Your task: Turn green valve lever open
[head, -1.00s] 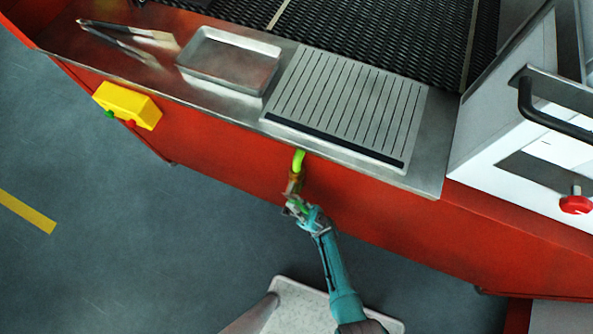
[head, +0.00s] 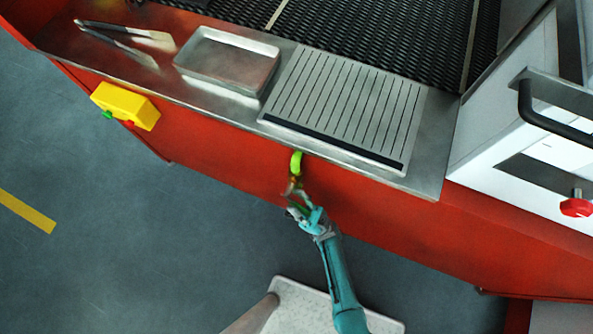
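The green valve lever (head: 296,163) sticks out from the red front panel, just below the steel counter edge. A small brass-coloured valve part (head: 293,186) shows below it, partly hidden by my gripper. My gripper (head: 296,201), at the end of my teal arm, is at the valve, with its fingers just below the lever's bright green end. The fingers are small and overlap the valve, so I cannot tell whether they touch it or how far apart they are.
A slotted steel grate (head: 345,105), a metal tray (head: 227,62) and tongs (head: 125,40) lie on the steel counter (head: 430,150). A yellow button box (head: 126,105) is on the red panel at left. A white cabinet (head: 520,160) stands at right.

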